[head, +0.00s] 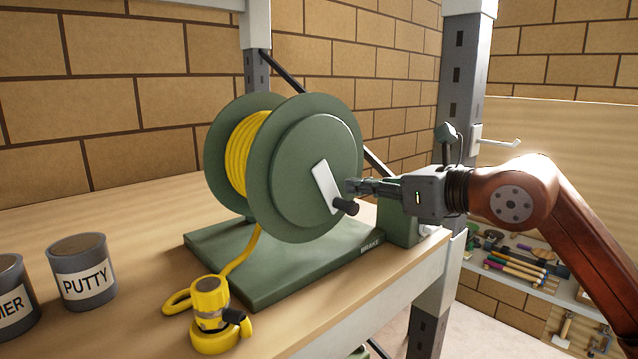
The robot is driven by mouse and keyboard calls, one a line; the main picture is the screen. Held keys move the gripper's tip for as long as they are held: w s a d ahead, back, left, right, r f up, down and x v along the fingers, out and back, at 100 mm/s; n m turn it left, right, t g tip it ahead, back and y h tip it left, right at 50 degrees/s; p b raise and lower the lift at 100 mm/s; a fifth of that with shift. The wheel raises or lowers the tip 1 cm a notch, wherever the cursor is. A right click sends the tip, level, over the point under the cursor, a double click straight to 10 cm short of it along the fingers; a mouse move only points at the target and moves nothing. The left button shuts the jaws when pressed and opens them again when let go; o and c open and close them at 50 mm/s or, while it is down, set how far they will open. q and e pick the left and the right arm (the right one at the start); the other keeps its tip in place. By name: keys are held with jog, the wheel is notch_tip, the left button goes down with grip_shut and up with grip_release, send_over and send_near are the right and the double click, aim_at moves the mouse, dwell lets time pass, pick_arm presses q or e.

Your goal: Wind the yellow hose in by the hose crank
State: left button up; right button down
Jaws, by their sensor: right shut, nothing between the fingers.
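The green hose reel (290,165) stands on its green base plate (270,284) on the wooden bench. The yellow hose (243,153) is wound on the drum, and its free end runs down over the base to a yellow nozzle (210,300) on the bench. The hose crank is a white arm (325,187) with a black knob (346,206), pointing down and right on the reel's face. My right gripper (352,187) is shut and empty, its fingertips close to the crank, just above the knob; I cannot tell if they touch. My left gripper is not in view.
A grey PUTTY tin (82,272) and another tin (14,298) stand at the left of the bench. A green brake box marked BRAKE (398,225) is at the base's right. A grey shelf post (461,120) rises behind my right arm.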

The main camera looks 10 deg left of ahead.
jog(key=shift+s+a+f, duration=0.1)
jog(key=shift+f, duration=0.4)
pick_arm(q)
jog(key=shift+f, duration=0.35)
pick_arm(e)
jog(key=shift+r, duration=0.15)
